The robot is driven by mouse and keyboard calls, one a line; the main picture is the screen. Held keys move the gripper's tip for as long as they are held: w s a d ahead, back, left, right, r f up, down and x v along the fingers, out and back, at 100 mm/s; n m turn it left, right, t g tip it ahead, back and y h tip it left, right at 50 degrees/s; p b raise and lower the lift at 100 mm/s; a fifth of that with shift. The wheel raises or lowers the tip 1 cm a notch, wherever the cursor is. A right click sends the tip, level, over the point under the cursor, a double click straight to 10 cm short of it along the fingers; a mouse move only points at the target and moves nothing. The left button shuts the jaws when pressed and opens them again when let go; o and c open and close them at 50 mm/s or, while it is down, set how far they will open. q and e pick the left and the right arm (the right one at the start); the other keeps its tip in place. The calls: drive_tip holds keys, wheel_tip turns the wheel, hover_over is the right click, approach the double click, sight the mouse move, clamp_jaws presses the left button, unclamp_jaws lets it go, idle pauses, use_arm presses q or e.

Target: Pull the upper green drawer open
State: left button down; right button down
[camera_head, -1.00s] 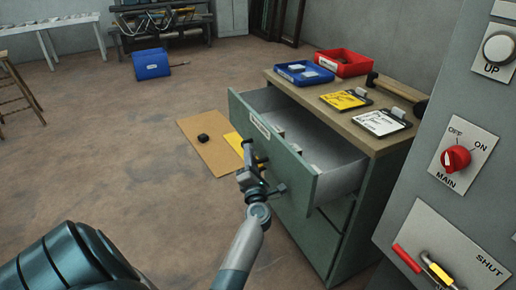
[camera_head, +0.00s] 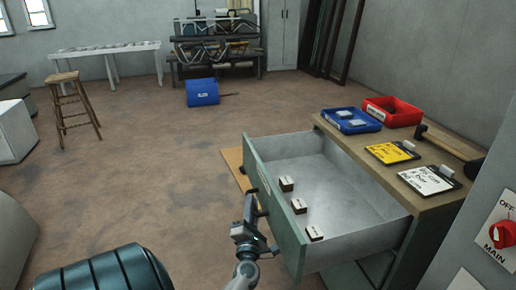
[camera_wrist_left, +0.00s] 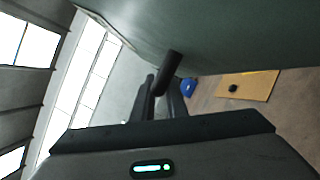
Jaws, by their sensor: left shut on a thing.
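The upper green drawer (camera_head: 276,208) stands far out of its cabinet, with its light grey inside in view. Several small brown-and-white blocks lie in it, such as one block (camera_head: 298,206) near the front panel. My left gripper (camera_head: 250,220) is at the outside of the drawer front, shut on the dark drawer handle. In the left wrist view the handle (camera_wrist_left: 168,70) runs between the two fingers (camera_wrist_left: 156,98), with the green front above. The fingers partly hide the handle. My right gripper is not in view.
The wooden cabinet top (camera_head: 337,125) carries a blue bin (camera_head: 350,121), a red bin (camera_head: 393,111), a yellow clipboard (camera_head: 391,153), a white clipboard (camera_head: 428,180) and a hammer (camera_head: 447,142). A grey panel with a red switch (camera_head: 502,234) stands at the right. The floor left of the drawer is open.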

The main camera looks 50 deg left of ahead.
use_arm(q)
drive_tip(key=shift+d+f, duration=0.1)
drive_tip(key=shift+f, duration=0.05)
drive_tip(key=c, duration=1.8)
unclamp_jaws()
drive_tip(key=shift+o, duration=0.2)
